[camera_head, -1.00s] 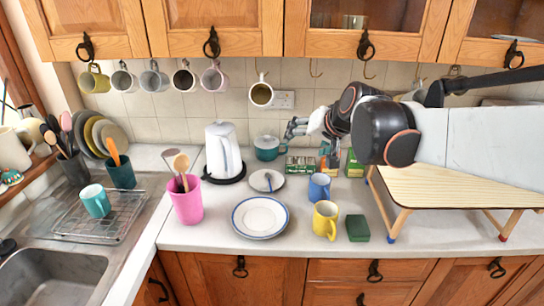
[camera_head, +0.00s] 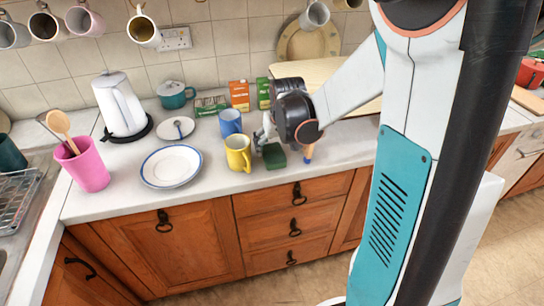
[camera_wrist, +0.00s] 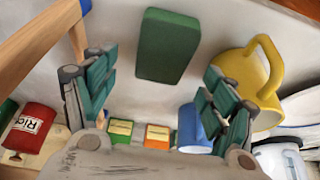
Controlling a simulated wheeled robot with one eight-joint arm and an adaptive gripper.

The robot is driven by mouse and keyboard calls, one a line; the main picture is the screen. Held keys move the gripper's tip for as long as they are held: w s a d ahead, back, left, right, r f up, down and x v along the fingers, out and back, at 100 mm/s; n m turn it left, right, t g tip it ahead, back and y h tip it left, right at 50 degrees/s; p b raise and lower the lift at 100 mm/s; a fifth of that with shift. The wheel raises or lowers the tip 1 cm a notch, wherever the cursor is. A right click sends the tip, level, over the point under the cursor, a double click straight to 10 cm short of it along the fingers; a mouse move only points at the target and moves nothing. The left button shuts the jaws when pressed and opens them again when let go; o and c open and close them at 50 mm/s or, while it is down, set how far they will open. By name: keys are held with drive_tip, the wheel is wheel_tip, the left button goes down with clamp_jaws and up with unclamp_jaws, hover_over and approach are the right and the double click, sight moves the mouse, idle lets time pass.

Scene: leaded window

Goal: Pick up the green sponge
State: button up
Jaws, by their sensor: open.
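The green sponge (camera_head: 274,156) lies flat on the white counter near its front edge, just right of the yellow mug. In the wrist view the sponge (camera_wrist: 167,46) shows ahead of my gripper, midway between the fingers and apart from them. My gripper (camera_wrist: 155,95) is open and empty, one finger to each side. In the head view my gripper (camera_head: 264,137) is low over the counter, just behind the sponge and close to the yellow mug. Part of it is hidden by my wrist.
The yellow mug (camera_head: 238,153) stands close beside the sponge, with a blue mug (camera_head: 230,123) behind it. Small boxes (camera_head: 239,95) are at the back. A plate (camera_head: 171,166) lies left.

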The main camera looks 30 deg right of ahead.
sight(273, 150)
drive_tip(key=b+x, duration=0.2)
drive_tip(key=x, duration=0.2)
drive_tip(key=shift+w+f, duration=0.3)
drive_tip(key=shift+w, duration=0.05)
drive_tip(key=shift+c, duration=0.4)
drive_tip(key=c, duration=0.8)
drive_tip(key=shift+o, duration=0.2)
drive_tip(key=shift+r, duration=0.2)
wheel_tip(273, 150, up, 28)
drive_tip(key=p, duration=0.9)
drive_tip(key=shift+f, duration=0.1)
